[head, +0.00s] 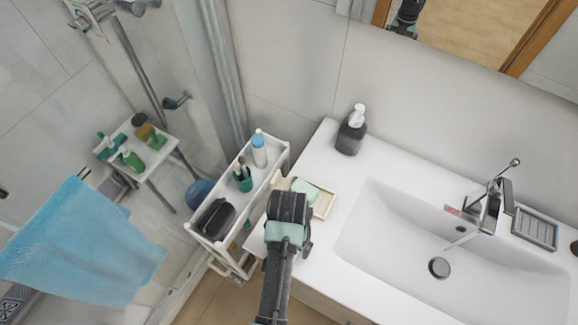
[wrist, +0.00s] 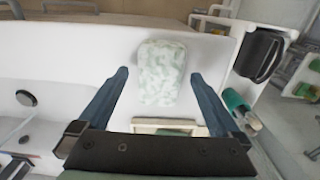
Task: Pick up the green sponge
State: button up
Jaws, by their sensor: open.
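A pale green, mottled, sponge-like block (wrist: 162,72) lies on the white counter near its edge in the wrist view. My gripper (wrist: 159,76) is open, with one blue-grey finger on each side of the block. There are gaps between the fingers and the block, and nothing is held. Whether the fingertips are down at its height, I cannot tell.
A beige dish (head: 325,203) holding a pale green piece (head: 304,191) lies close behind my wrist. A dark soap dispenser (head: 352,132) stands at the wall. The sink basin (head: 400,235) is to the right. A white cart (head: 273,183) with bottles and a black container stands left.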

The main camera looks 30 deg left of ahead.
jog(key=shift+f, duration=0.85)
jog(key=c, duration=1.5)
